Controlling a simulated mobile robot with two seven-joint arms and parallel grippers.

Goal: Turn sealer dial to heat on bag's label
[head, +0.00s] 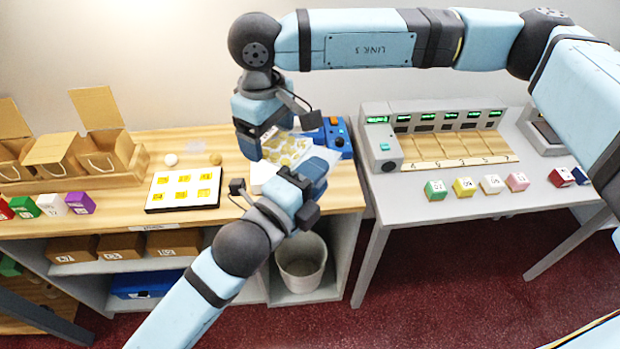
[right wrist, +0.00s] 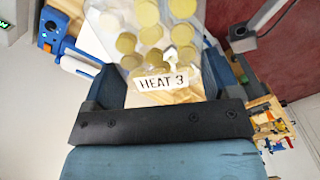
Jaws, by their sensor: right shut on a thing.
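A clear bag of round gold pieces (head: 285,150) is held between my arms. My right gripper (head: 268,138) is shut on the bag's edge. In the right wrist view the bag (right wrist: 150,35) has a white label (right wrist: 162,82) reading "HEAT 3". My left gripper (head: 305,180) is close beside the bag's lower right side; its fingers are too hidden to tell open from shut. The dial's setting is unreadable.
A tray of yellow squares (head: 183,188) and cardboard boxes (head: 105,150) stand left on the wooden counter. A grey machine with green displays (head: 440,135) and several coloured blocks (head: 463,186) are on the right table. A bin (head: 302,262) stands below the counter.

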